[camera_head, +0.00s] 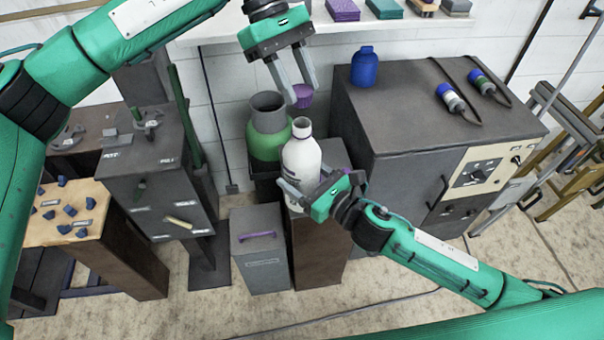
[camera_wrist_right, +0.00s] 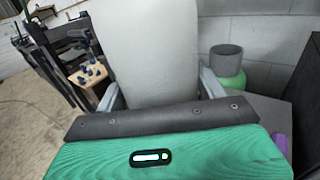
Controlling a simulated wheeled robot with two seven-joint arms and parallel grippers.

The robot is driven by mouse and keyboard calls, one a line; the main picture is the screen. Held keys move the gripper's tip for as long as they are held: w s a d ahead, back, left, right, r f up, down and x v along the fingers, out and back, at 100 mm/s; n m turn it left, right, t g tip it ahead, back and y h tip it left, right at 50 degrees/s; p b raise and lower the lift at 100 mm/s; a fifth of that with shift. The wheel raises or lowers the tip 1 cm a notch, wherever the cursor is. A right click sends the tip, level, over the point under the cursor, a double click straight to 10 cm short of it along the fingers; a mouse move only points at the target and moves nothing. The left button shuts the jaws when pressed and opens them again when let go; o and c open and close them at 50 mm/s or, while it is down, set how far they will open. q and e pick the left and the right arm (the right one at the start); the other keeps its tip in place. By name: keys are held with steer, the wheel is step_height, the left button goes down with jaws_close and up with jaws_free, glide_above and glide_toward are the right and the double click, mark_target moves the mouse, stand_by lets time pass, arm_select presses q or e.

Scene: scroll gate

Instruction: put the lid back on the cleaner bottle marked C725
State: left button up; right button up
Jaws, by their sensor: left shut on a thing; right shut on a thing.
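The white cleaner bottle (camera_head: 301,160) stands upright with its neck bare in the head view. Its body also fills the middle of the right wrist view (camera_wrist_right: 155,50). No marking is legible on it. My right gripper (camera_head: 300,191) is shut on the lower part of the bottle, with one finger at each side. My left gripper (camera_head: 302,92) is shut on a small purple lid (camera_head: 303,96). It holds the lid above the bottle's mouth, apart from it, with a gap between them.
A green container with a grey collar (camera_head: 267,125) stands right behind the bottle. A dark cabinet (camera_head: 410,125) with a blue bottle (camera_head: 364,67) on top is to the right. A grey bin (camera_head: 260,255) stands in front at left. Purple and green blocks lie on the shelf (camera_head: 230,25) behind.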

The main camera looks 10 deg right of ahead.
mark_target(304, 124)
arm_select(q)
steer(key=shift+d, duration=0.1)
stand_by(0.3)
steer(key=shift+f, duration=1.95)
steer(key=shift+r, duration=0.2)
steer(key=shift+f, duration=0.9)
steer(key=shift+f, duration=0.55)
